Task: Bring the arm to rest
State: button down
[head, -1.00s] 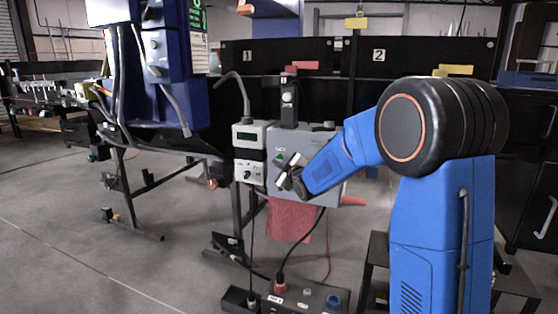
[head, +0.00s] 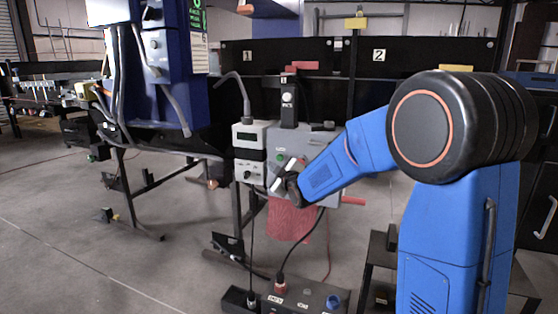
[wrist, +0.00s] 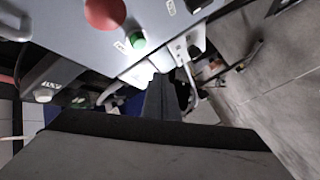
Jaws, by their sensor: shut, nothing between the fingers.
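My gripper (head: 283,176) is at the end of my blue arm, in front of the grey control box (head: 318,143) in the head view. It is shut, with nothing seen between its fingers. In the wrist view the closed dark fingers (wrist: 163,102) point away from the camera, beyond the broad grey gripper body. The box face shows close by at the upper left there, with a red button (wrist: 105,12) and a green button (wrist: 138,40). I cannot tell whether the gripper touches the box.
A white meter unit (head: 249,152) stands left of the box, and a red cloth (head: 290,220) hangs below it. A floor box with cables (head: 300,296) lies underneath. A blue machine (head: 165,70) stands at the left. Open concrete floor (head: 60,240) lies at the lower left.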

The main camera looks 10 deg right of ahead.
dwell(0.3)
jog(key=s+d+f+m+g+h, duration=0.1)
jog(key=s+d+f+m+g, duration=0.1)
jog(key=s, duration=1.6)
jog(key=s+d+f+m+g+h, duration=0.1)
jog(key=s+f+m+g, duration=0.4)
jog(key=s, duration=1.3)
jog(key=s+d+f+m+g+h, duration=0.1)
jog(key=s+d+f+m+g, duration=0.2)
jog(key=s, duration=1.5)
jog(key=shift+d+f+m+g, duration=0.2)
jog(key=shift+d+m+g, duration=0.35)
jog(key=shift+m+g, duration=0.45)
